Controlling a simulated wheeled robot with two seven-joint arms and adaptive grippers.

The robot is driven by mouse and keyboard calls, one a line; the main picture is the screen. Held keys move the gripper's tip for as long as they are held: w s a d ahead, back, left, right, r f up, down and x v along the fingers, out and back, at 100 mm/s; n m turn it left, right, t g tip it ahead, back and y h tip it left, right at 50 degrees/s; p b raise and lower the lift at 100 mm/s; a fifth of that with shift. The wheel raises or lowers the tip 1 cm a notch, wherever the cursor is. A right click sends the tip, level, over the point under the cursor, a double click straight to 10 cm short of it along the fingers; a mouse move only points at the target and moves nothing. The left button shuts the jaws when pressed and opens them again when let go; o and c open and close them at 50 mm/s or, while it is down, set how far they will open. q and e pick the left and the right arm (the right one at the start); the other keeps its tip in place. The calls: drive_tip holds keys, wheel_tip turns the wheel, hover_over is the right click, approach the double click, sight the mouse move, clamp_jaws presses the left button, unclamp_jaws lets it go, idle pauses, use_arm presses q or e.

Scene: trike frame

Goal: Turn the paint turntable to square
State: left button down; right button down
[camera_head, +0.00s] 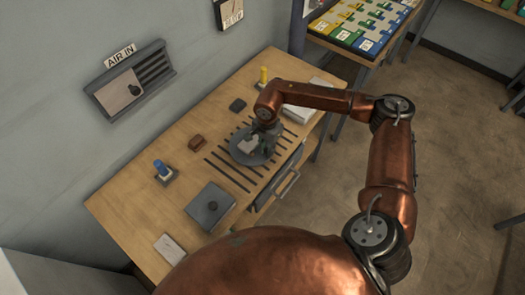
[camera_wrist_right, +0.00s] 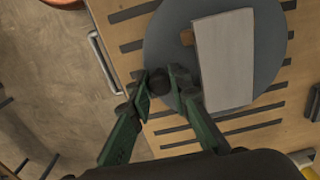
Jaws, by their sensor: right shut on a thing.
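The paint turntable (camera_head: 240,154) is a round grey disc on the slotted part of the wooden bench; it also fills the upper middle of the right wrist view (camera_wrist_right: 163,40). A pale flat block (camera_wrist_right: 226,65) lies on it, its long sides roughly across the dark slots, with a small brown piece (camera_wrist_right: 187,37) beside it. My right gripper (camera_wrist_right: 160,86) is shut on a dark round knob (camera_wrist_right: 158,80) at the disc's rim. In the head view my right gripper (camera_head: 263,132) is over the disc and partly hides it. My left gripper is not in view.
The bench (camera_head: 130,205) also holds a grey box with a knob (camera_head: 210,204), a blue item on a base (camera_head: 162,170), a brown block (camera_head: 197,142) and a yellow bottle (camera_head: 263,75). A handle (camera_head: 287,184) sticks out at the bench front. The wall is behind.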

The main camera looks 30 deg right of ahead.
idle(0.5)
drive_tip(key=c, duration=1.8)
unclamp_jaws()
drive_tip(key=shift+r, duration=0.1)
wheel_tip(320, 180, up, 12)
